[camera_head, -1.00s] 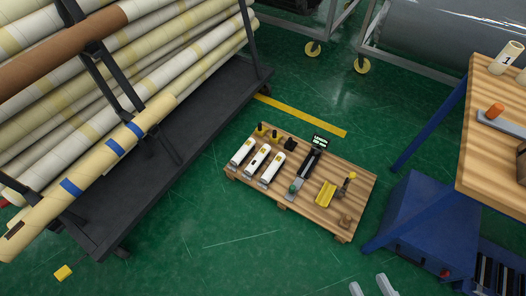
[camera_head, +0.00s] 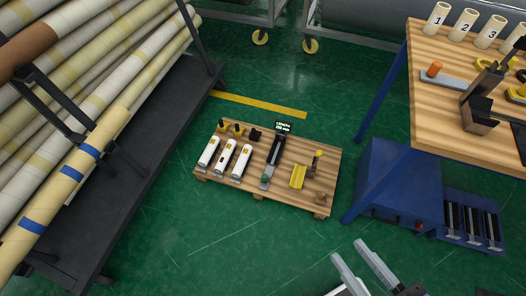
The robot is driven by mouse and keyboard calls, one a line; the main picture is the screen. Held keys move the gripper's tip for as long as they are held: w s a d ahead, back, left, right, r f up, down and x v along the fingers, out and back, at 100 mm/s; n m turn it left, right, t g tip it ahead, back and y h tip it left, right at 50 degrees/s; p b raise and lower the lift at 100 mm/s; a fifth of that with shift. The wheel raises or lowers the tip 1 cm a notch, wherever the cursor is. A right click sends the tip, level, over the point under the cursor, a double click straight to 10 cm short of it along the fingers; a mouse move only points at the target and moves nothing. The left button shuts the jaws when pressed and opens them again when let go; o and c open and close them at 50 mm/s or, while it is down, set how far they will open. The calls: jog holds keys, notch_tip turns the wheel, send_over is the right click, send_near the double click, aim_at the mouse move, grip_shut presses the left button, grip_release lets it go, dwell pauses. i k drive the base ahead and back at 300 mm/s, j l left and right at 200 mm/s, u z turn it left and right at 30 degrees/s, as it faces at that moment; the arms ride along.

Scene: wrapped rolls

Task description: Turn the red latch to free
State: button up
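I cannot make out a clear red latch. A small red part (camera_head: 418,226) shows on the front of the blue cabinet under the wooden table, too small to tell its shape. An orange-red knob (camera_head: 434,69) stands on a grey plate (camera_head: 448,82) on the table. My gripper (camera_head: 348,250) is at the bottom of the view, its two grey fingers apart with nothing between them. It is left of and below the small red part, apart from it.
The wooden table (camera_head: 440,125) holds numbered tubes (camera_head: 463,23) and a dark device (camera_head: 483,105). The blue cabinet (camera_head: 385,180) stands below. A low pallet (camera_head: 285,192) with several tools sits on the green floor. A rack (camera_head: 130,150) of wrapped rolls fills the left. Floor left of my gripper is clear.

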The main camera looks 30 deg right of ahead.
aim_at(419, 225)
jog(key=k+z, duration=0.25)
jog(key=z, duration=0.15)
jog(key=k+z, duration=0.35)
jog(key=k+l+z, duration=0.15)
jog(key=z, duration=0.25)
jog(key=k+l+z, duration=0.2)
jog(key=z, duration=0.15)
